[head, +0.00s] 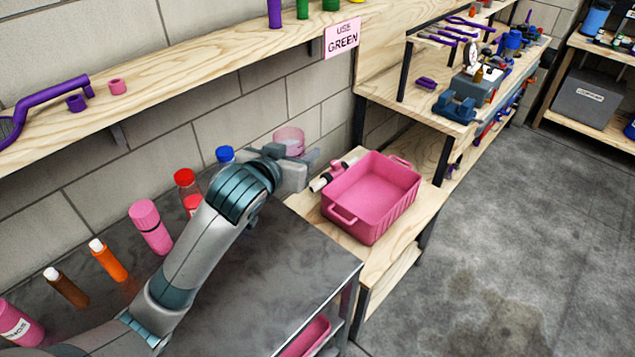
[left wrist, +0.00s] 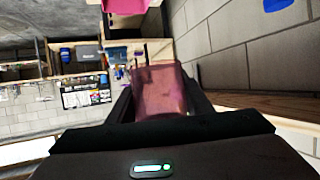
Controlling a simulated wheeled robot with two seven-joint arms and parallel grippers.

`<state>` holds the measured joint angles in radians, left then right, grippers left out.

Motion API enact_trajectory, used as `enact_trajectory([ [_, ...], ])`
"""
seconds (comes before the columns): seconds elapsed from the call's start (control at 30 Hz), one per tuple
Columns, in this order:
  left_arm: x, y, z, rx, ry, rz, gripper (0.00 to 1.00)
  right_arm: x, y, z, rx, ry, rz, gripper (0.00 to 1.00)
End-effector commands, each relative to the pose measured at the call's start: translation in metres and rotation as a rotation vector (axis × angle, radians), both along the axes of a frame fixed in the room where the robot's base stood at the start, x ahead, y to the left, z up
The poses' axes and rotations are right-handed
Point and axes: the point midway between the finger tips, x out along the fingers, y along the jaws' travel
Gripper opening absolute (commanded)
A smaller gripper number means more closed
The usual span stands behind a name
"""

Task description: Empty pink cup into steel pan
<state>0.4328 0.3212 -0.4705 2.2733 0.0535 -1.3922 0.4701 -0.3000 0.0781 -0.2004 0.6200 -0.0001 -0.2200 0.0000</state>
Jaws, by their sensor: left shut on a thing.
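A translucent pink cup (head: 289,139) is held by my left gripper (head: 300,165), above the far end of the dark bench top near the wall. In the left wrist view the pink cup (left wrist: 158,88) sits between the two dark fingers of my left gripper (left wrist: 160,103). I cannot tell whether anything is in the cup. I cannot make out a steel pan in either view. My right gripper is not in view.
A pink tub (head: 368,200) stands on the wooden shelf right of the dark bench (head: 268,285). Several bottles, including a pink one (head: 150,226) and an orange one (head: 108,259), stand along the wall. A pink "USE GREEN" sign (head: 342,38) hangs from the upper shelf (head: 200,62).

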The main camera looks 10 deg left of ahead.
Motion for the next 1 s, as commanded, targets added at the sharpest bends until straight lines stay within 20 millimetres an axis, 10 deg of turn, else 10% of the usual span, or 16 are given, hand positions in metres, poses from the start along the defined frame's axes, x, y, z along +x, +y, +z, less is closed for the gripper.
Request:
enact_trajectory([
  [0.43,-0.02,0.055,0.057,-0.002,-0.005,0.163,0.19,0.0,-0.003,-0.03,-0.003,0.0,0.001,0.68],
  [0.93,-0.027,0.065,0.065,0.0,-0.001,0.191,0.19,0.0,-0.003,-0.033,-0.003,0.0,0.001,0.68],
  [1.0,-0.026,0.065,0.065,0.0,-0.001,0.191,0.19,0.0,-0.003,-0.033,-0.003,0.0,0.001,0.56],
])
